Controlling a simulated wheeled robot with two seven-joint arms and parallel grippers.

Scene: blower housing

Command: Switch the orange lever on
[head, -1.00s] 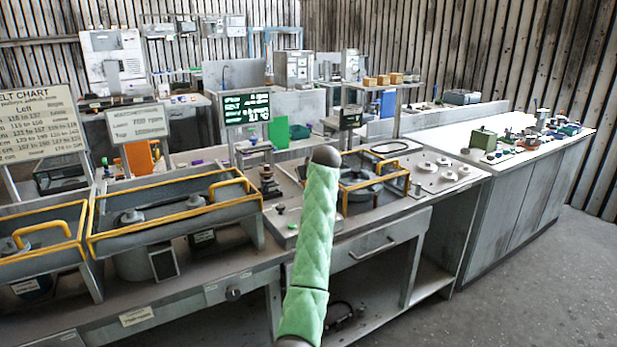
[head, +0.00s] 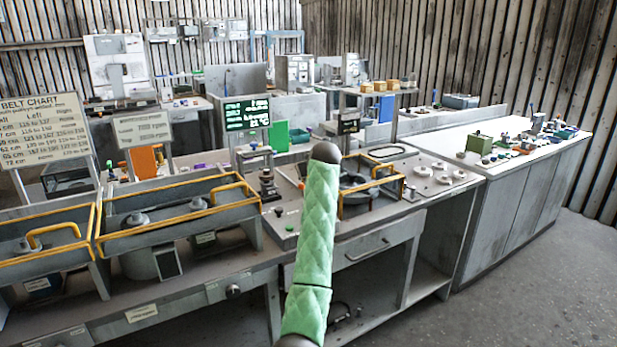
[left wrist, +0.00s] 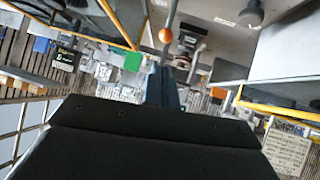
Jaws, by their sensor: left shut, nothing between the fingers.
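In the left wrist view, which is upside down, an orange ball knob (left wrist: 165,35) sits on the end of a thin grey rod; this looks like the orange lever. My left gripper (left wrist: 161,72) shows as dark blue fingers, shut and empty. The knob appears just beyond the fingertips, with a visible gap in the picture; the true distance is unclear. In the head view I cannot make out the lever or the left gripper; my green-sleeved arm covers the middle of the bench. My right gripper is in neither view.
Grey trays with yellow rails (head: 170,215) stand on the left of the bench. A display screen (head: 247,113) and a green panel (head: 279,134) stand behind. A yellow-railed fixture (head: 388,168) and round knobs (head: 440,174) lie right of my arm. Floor at right is clear.

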